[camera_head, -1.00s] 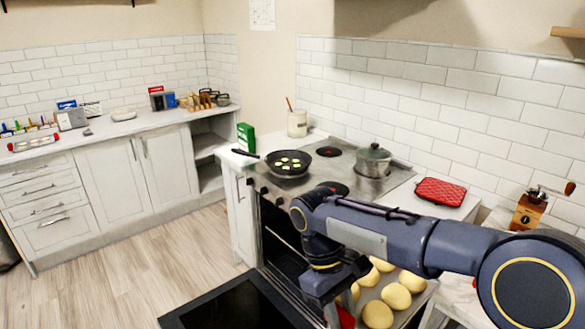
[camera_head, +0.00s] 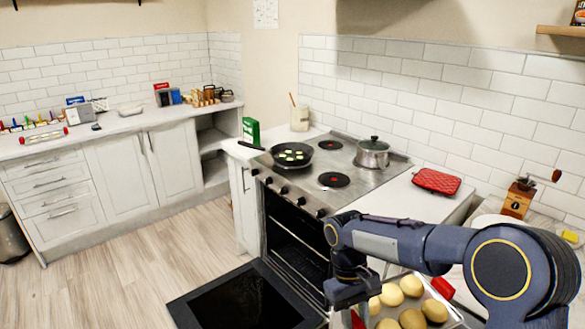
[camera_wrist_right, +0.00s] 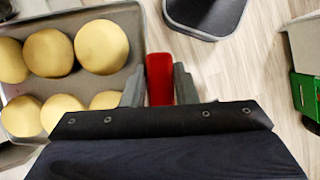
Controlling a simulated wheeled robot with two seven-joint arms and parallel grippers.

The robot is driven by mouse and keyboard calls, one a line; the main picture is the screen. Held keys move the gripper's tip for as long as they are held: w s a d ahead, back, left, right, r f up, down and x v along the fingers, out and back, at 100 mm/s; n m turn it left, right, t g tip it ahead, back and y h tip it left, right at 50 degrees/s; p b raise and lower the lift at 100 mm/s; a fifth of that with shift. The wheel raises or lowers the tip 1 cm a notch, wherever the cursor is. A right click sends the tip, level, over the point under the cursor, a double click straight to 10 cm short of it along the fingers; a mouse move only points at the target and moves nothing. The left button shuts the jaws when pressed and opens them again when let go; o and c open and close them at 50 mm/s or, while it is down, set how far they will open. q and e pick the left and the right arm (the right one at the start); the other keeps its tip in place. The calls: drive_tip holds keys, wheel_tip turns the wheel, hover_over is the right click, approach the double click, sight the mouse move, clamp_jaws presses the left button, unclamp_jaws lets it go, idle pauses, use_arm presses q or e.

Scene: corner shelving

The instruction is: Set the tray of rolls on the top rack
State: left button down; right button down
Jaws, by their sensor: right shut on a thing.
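The metal tray (camera_head: 424,291) holds several pale round rolls (camera_head: 411,286) and is at the bottom of the head view, right of the oven. It also shows at the left of the right wrist view (camera_wrist_right: 84,86), with rolls on it. My right gripper (camera_head: 352,312) is shut on the tray's red handle (camera_wrist_right: 159,77) at the near-oven end. A second red handle (camera_head: 443,288) is at the far end. The oven (camera_head: 290,222) is open, with its door (camera_head: 243,302) folded down and a wire rack (camera_head: 302,246) inside. My left gripper is out of view.
A frying pan (camera_head: 292,154) and a lidded pot (camera_head: 373,152) stand on the stovetop. A red mitt or pad (camera_head: 437,181) lies on the counter to the right, near a coffee grinder (camera_head: 517,199). The floor (camera_head: 150,270) left of the oven door is clear.

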drive_tip(key=w+d+f+m+y, duration=0.1)
drive_tip(key=d+f+m, duration=0.3)
drive_tip(key=d+f, duration=0.3)
wheel_tip(320, 180, down, 4)
drive_tip(key=shift+w+m+y, duration=0.15)
drive_tip(key=shift+m+y, duration=0.15)
